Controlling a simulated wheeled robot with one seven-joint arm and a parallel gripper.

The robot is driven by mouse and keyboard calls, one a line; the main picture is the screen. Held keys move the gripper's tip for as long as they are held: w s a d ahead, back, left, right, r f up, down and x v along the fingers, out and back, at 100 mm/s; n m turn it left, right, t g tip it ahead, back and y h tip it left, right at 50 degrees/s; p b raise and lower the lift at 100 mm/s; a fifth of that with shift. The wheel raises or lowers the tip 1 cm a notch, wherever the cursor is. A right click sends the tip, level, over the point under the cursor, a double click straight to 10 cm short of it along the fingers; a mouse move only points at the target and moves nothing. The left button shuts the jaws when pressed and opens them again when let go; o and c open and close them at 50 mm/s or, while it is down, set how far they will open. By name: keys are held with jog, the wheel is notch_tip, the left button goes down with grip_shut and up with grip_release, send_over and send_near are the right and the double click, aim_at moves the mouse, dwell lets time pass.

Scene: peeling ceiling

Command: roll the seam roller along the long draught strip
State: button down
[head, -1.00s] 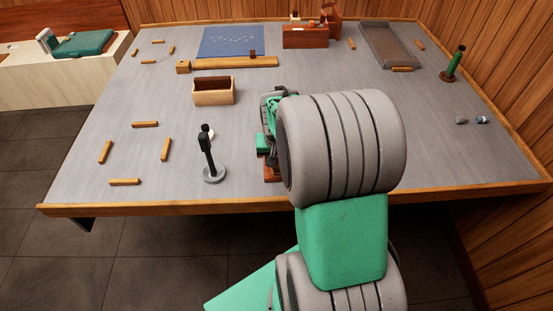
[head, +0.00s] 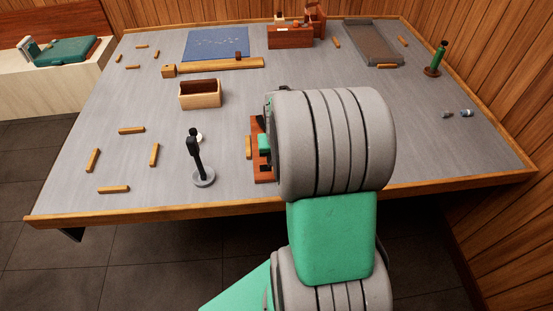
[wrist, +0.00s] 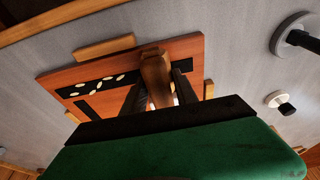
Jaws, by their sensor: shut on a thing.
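My gripper (wrist: 160,88) is shut on the brown wooden handle of a tool, likely the seam roller (wrist: 155,68). The roller's working end is hidden behind the fingers. Beneath it is a red-brown board (wrist: 185,47) with black strips on its face. One longer black strip (wrist: 85,88) bears several cream ovals and runs towards the tool; a second black band meets it at the left. I cannot tell whether the roller touches the strip. In the head view the board (head: 262,172) lies near the table's front edge, largely hidden by my arm.
A black post on a round grey base (head: 203,179) stands left of the board. Wooden blocks (head: 154,155) lie around. An open wooden box (head: 201,97), a blue sheet (head: 217,43), a grey tray (head: 371,45) and a green-handled tool (head: 436,60) are farther back.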

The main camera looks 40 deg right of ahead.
jog(key=shift+s+d, duration=0.5)
jog(key=shift+d, duration=0.3)
jog(key=shift+s+d, duration=0.45)
jog(key=shift+d, duration=0.3)
jog(key=shift+s+d, duration=0.45)
jog(key=shift+d, duration=0.35)
jog(key=shift+s+d, duration=0.45)
jog(key=shift+d, duration=0.35)
jog(key=shift+s+d, duration=0.5)
jog(key=shift+d, duration=0.3)
jog(key=shift+s+d, duration=0.45)
jog(key=shift+d, duration=0.35)
jog(key=shift+d, duration=0.1)
jog(key=shift+s+d, duration=0.5)
jog(key=shift+d, duration=0.25)
jog(key=shift+s+d, duration=0.45)
jog(key=shift+d, duration=0.25)
jog(key=shift+d, duration=0.1)
